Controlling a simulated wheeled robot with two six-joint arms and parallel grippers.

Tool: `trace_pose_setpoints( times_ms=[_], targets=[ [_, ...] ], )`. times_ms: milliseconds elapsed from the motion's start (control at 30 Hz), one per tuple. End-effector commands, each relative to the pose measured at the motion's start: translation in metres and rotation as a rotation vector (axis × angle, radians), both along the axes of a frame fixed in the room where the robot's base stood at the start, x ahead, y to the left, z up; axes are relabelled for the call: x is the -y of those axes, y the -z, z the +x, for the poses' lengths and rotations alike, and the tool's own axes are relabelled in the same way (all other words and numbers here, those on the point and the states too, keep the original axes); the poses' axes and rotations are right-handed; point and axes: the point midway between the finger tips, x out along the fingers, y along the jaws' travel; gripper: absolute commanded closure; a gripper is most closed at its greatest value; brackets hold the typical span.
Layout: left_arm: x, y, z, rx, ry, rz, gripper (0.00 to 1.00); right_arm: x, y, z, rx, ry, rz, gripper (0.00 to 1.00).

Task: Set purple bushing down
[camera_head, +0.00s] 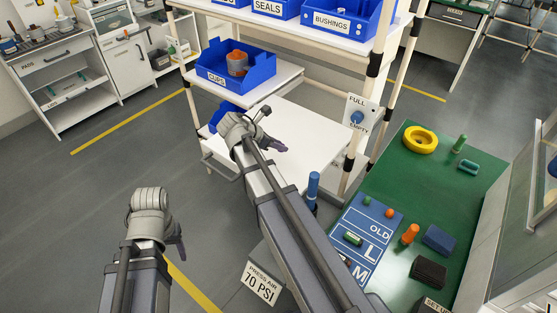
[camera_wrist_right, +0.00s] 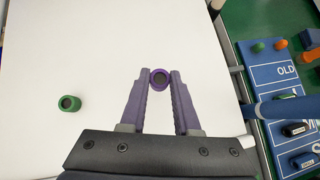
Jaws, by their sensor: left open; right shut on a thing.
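The purple bushing (camera_wrist_right: 159,77) is a small ring with a dark hole, between the fingertips of my right gripper (camera_wrist_right: 160,80) in the right wrist view. That gripper is shut on it, over a white surface; whether the bushing touches the surface I cannot tell. In the head view, my right gripper (camera_head: 277,146) is over the white shelf (camera_head: 315,140), and the bushing cannot be made out. My left gripper (camera_head: 181,240) is open over the floor at lower left, away from the shelf.
A green bushing (camera_wrist_right: 69,103) stands on the white surface, left of my right gripper. Above are a blue CUPS bin (camera_head: 238,65) and a BUSHINGS bin (camera_head: 337,20). A green bench (camera_head: 405,180) with loose parts and a blue OLD board (camera_head: 367,238) lies right.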

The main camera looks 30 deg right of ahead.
Motion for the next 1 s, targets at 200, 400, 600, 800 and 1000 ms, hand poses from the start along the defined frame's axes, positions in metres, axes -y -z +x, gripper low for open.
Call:
trace_pose_setpoints(
  times_ms=[200,400,600,800,1000],
  targets=[
    [0.0,0.005,0.0,0.0,0.0,0.0,0.4,0.0,0.005,0.0,0.0,0.0,0.0,1.0],
    [0.0,0.027,0.0,0.0,0.0,0.0,0.4,0.0,0.027,0.0,0.0,0.0,0.0,1.0],
    [0.0,0.042,0.0,0.0,0.001,0.0,0.4,0.0,0.042,0.0,0.0,0.0,0.0,1.0],
    [0.0,0.039,0.0,0.0,0.001,0.0,0.4,0.0,0.039,0.0,0.0,0.0,0.0,1.0],
    [0.0,0.043,0.0,0.0,0.001,0.0,0.4,0.0,0.043,0.0,0.0,0.0,0.0,0.68]
  ],
)
